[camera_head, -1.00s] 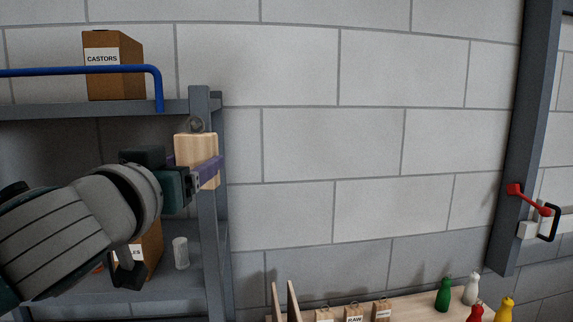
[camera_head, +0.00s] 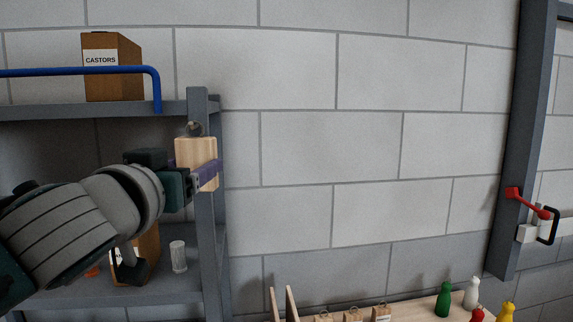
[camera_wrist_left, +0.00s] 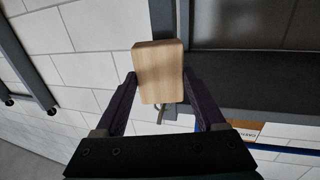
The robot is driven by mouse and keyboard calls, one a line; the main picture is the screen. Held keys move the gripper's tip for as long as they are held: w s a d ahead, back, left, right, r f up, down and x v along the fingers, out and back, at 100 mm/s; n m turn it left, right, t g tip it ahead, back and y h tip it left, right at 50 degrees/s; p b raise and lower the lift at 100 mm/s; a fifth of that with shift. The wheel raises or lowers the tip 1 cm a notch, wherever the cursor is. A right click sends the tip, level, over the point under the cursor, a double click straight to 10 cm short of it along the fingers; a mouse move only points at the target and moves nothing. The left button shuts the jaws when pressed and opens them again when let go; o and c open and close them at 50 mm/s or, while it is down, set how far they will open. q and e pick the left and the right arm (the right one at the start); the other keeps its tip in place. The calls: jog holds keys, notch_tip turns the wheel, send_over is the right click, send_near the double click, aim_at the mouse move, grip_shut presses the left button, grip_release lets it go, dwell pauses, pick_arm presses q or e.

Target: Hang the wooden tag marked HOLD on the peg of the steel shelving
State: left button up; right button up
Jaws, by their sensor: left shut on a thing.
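The wooden tag (camera_head: 194,151) is a pale block held upright at the front post (camera_head: 205,230) of the steel shelving. My left gripper (camera_head: 205,177) is shut on its lower part. A grey round shape, seemingly the peg (camera_head: 194,129), shows just above the tag's top edge. I cannot tell whether the tag's loop is around it. In the left wrist view the tag (camera_wrist_left: 160,70) sits between the fingers of my left gripper (camera_wrist_left: 160,85). The faces I see are blank; no HOLD marking shows. My right gripper is not in view.
The upper shelf holds a CASTORS box (camera_head: 112,68) behind a blue rail (camera_head: 80,71). A clear cup (camera_head: 178,256) and another box stand on the lower shelf. A bench (camera_head: 405,308) below holds other tags and several coloured pawns. A red lever (camera_head: 527,203) is on the right post.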

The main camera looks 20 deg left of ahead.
pick_arm(q)
jog(key=o, duration=1.4)
jog(key=shift+c, duration=0.2)
jog(key=shift+s, duration=0.1)
jog(key=shift+s+d+f, duration=0.1)
jog(key=shift+s+d, duration=0.05)
jog(key=shift+s, duration=0.15)
jog(key=b+v, duration=0.4)
jog(key=v, duration=0.4)
jog(key=s+d+f+m+g+h, duration=0.25)
jog(key=s+f+g, duration=0.45)
jog(key=f, duration=0.4)
jog(key=s+d+f+m+g+h, duration=0.2)
jog(key=s+d+f+g, duration=0.25)
jog(key=s+f, duration=0.55)
jog(key=s+d+f+g+h+p, duration=0.1)
jog(key=s+d+f+g+p, duration=0.1)
jog(key=s+d+g, duration=0.15)
notch_tip(320, 180, up, 15)
jog(key=a+t+p, duration=0.1)
jog(key=p, duration=1.3)
jog(key=shift+w+a+m, duration=0.2)
jog(key=shift+m, duration=0.25)
